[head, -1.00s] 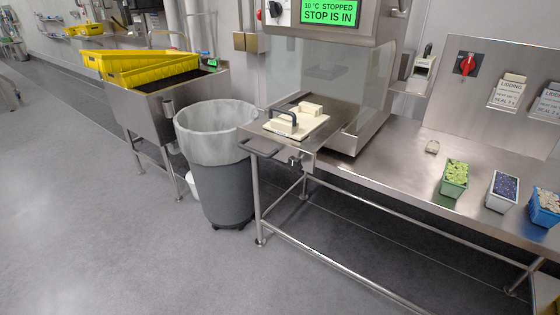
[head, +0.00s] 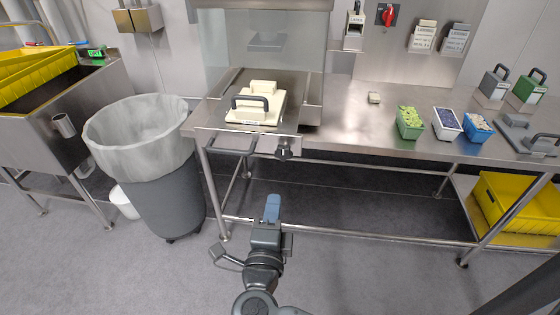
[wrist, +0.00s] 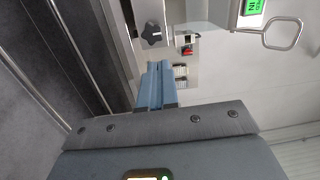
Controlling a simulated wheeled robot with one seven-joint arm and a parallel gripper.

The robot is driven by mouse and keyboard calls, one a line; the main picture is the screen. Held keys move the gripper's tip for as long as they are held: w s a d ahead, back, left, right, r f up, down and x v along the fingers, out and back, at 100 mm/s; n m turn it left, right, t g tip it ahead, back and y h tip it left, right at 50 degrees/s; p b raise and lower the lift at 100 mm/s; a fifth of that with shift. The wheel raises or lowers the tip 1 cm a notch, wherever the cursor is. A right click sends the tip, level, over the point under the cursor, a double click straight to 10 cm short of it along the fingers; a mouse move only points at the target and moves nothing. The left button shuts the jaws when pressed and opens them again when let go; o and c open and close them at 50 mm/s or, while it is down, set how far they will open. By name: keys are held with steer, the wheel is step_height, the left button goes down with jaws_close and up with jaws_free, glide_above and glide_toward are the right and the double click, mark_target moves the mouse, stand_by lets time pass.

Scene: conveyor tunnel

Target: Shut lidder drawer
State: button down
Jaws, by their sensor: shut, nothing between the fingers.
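The lidder drawer (head: 213,122) is a steel tray sticking out at the front of the lidder, on the left end of the bench. A cream plate with a black handle (head: 258,108) sits on it. A bar handle (head: 226,151) and a dark knob (head: 283,148) are on its front edge. In the wrist view the knob (wrist: 152,34) shows near the top and a loop handle (wrist: 284,34) at the upper right. My gripper (head: 272,204) is shut and empty, below and in front of the drawer, apart from it. Its blue fingers also show in the wrist view (wrist: 155,82).
A grey bin (head: 165,195) with a clear liner stands left of the bench leg. A sink with yellow crates (head: 30,75) is further left. Small tubs (head: 410,128) stand on the bench. A yellow crate (head: 515,205) sits on the lower right shelf. Floor before the bench is clear.

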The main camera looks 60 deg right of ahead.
steer(key=w, duration=0.1)
steer(key=p, duration=0.2)
glide_toward(283, 155)
steer(key=shift+m+g, duration=0.4)
steer(key=x, duration=0.7)
steer(key=shift+w+a+r, duration=0.1)
steer(key=shift+w+r, duration=0.05)
steer(key=shift+w, duration=0.1)
steer(key=shift+d, duration=0.3)
steer(key=x, duration=1.7)
steer(key=shift+w+d+f+b, duration=0.2)
steer(key=shift+d+f+b, duration=0.05)
steer(key=shift+d+b, duration=0.1)
steer(key=shift+w+d, duration=0.2)
steer(key=shift+d, duration=0.3)
steer(key=shift+r, duration=0.15)
steer(key=shift+d, duration=0.15)
